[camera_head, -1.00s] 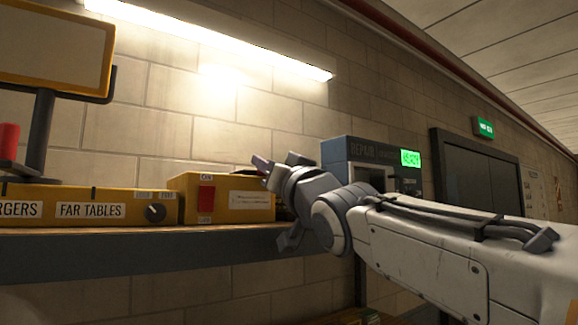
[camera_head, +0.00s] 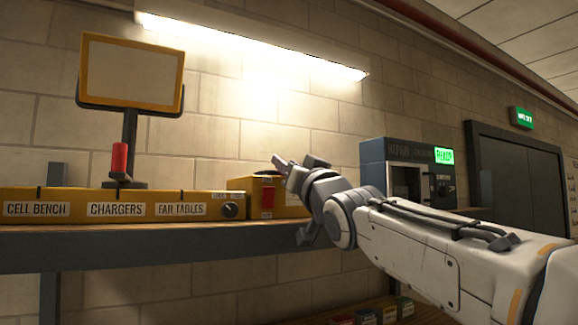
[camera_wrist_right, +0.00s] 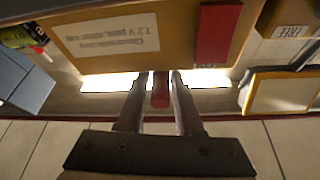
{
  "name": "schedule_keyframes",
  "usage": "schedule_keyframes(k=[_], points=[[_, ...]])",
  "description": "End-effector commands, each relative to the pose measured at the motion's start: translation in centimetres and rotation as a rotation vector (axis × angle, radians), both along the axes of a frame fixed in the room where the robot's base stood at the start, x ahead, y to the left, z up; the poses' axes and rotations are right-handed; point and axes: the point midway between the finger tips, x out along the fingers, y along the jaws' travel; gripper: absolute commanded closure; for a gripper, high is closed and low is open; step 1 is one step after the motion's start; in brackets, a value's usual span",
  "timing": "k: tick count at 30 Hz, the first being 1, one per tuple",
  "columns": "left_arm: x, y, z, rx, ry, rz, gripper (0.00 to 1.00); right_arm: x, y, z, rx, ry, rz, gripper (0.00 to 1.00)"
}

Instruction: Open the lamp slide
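A yellow box (camera_head: 240,185) stands on the shelf with a red slide-like piece (camera_head: 267,198) on its front. That piece also shows in the wrist view (camera_wrist_right: 217,32). I cannot tell for sure which part is the lamp slide. My right gripper (camera_head: 290,170) is in front of the box's right part and hides it. In the wrist view its two fingers (camera_wrist_right: 160,78) are apart, with a red cylinder (camera_wrist_right: 160,92) seen between them. I see no clear contact. My left gripper is out of view.
A long yellow panel (camera_head: 75,194) with labels and a black knob (camera_head: 232,210) runs along the shelf (camera_head: 130,250). A framed screen (camera_head: 132,72) stands behind a red cylinder (camera_head: 119,158). A grey repair machine (camera_head: 373,152) stands to the right. A bright lamp (camera_head: 255,43) hangs above.

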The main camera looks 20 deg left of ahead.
Motion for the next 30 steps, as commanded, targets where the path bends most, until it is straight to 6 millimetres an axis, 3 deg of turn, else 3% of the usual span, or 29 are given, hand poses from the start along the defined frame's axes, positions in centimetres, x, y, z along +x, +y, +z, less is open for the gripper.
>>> schedule_keyframes(k=[8, 20, 30], points=[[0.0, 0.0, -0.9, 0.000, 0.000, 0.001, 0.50, -0.6, -0.5, -0.6, 0.000, 0.000, 0.001, 0.66], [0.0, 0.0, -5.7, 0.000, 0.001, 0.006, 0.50, -5.3, -5.5, -3.5, 0.001, -0.001, 0.002, 0.66], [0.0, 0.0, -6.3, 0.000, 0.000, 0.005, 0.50, -6.7, -7.1, -4.0, 0.001, 0.000, 0.001, 0.66]])
